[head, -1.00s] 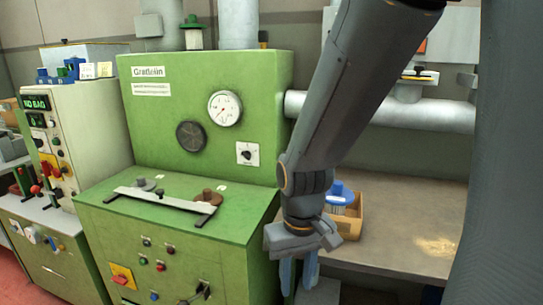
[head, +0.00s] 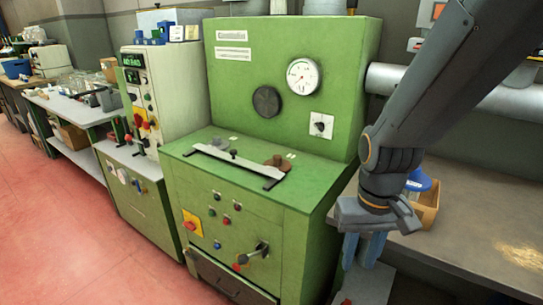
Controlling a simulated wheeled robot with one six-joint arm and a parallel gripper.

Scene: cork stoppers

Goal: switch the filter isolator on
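A yellow rotary switch with a red knob (head: 192,222) is on the front of the green machine (head: 290,60), at its lower left. Another yellow and red switch (head: 140,117) is on the cream control cabinet to the left. I cannot read a label on either, so I cannot tell which is the filter isolator or how its knob is set. My gripper (head: 362,251) points down at the right front of the green machine, well apart from both switches. Its two fingers look apart with nothing between them.
A lever (head: 254,253) sticks out from the green machine's front. A grey bench (head: 465,235) with a cardboard box (head: 428,210) stands at right. Red floor (head: 60,215) is clear at left.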

